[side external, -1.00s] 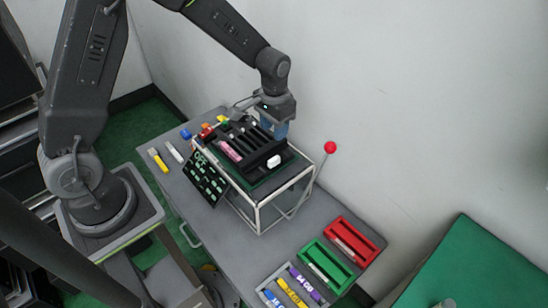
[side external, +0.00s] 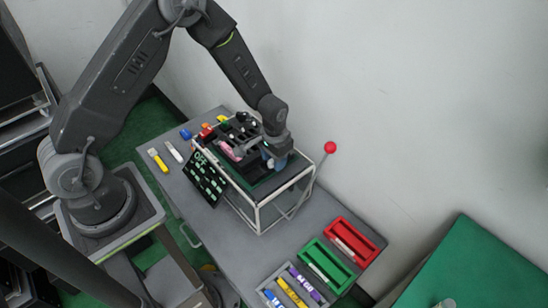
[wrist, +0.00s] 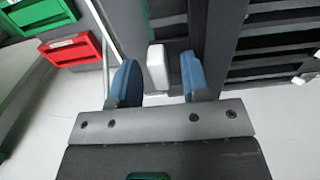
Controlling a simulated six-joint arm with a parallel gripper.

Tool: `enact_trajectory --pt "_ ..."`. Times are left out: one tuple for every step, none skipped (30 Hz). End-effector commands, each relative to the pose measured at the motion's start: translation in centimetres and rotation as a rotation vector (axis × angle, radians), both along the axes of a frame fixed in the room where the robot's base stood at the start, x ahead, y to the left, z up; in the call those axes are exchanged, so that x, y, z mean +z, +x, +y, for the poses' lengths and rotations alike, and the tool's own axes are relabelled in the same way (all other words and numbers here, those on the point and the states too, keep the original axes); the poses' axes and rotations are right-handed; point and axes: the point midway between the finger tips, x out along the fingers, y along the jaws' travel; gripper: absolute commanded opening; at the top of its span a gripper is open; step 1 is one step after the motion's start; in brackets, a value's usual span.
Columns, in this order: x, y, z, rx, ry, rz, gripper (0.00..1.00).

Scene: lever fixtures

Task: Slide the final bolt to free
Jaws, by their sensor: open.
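The black slotted bolt fixture (side external: 252,166) sits on a white-framed stand (side external: 258,216). Small white knobs (side external: 241,117) show along its far part and a pink piece (side external: 230,151) lies at its left. My gripper (side external: 273,162) is low over the fixture's front right end and hides part of it. In the wrist view my gripper (wrist: 160,78) is open, with a blue-padded finger on each side of a white bolt knob (wrist: 157,67). Small gaps show between the knob and both fingers. That knob is hidden in the side view.
A red ball on a rod (side external: 330,147) stands right of the stand. Green (side external: 327,267) and red (side external: 354,243) trays and several markers (side external: 291,291) lie at the front right. A black panel with green marks (side external: 204,178) leans at the left. A wall stands behind.

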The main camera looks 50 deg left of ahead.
Motion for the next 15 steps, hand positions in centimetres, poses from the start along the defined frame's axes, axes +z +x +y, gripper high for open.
enact_trajectory --pt "0.02 0.00 0.00 0.000 0.000 0.000 0.43" --pt "0.02 0.00 0.00 0.000 0.000 0.000 0.40" --pt "0.03 0.00 0.00 0.000 0.000 0.000 0.36" --pt "0.03 0.00 0.00 0.000 0.000 0.000 0.33" --pt "0.03 0.00 0.00 0.000 0.000 0.000 0.30" --pt "0.03 0.00 0.00 0.000 0.000 0.000 0.26" --pt "0.04 0.00 0.00 0.000 0.000 0.000 0.23" --pt "0.04 -0.01 0.00 0.000 0.000 0.000 0.21" --pt "0.04 -0.01 0.00 0.000 0.000 0.000 0.17" --pt "0.04 -0.01 0.00 0.000 0.000 0.000 0.14" --pt "0.04 -0.01 0.00 0.000 0.000 0.000 0.11" --pt "0.04 -0.01 0.00 0.000 0.000 0.000 0.07" --pt "0.05 -0.01 0.00 0.000 0.000 0.000 0.04" --pt "0.05 -0.01 0.00 0.000 0.000 0.000 0.01" --pt "0.05 -0.01 0.00 0.000 0.000 0.001 0.00"
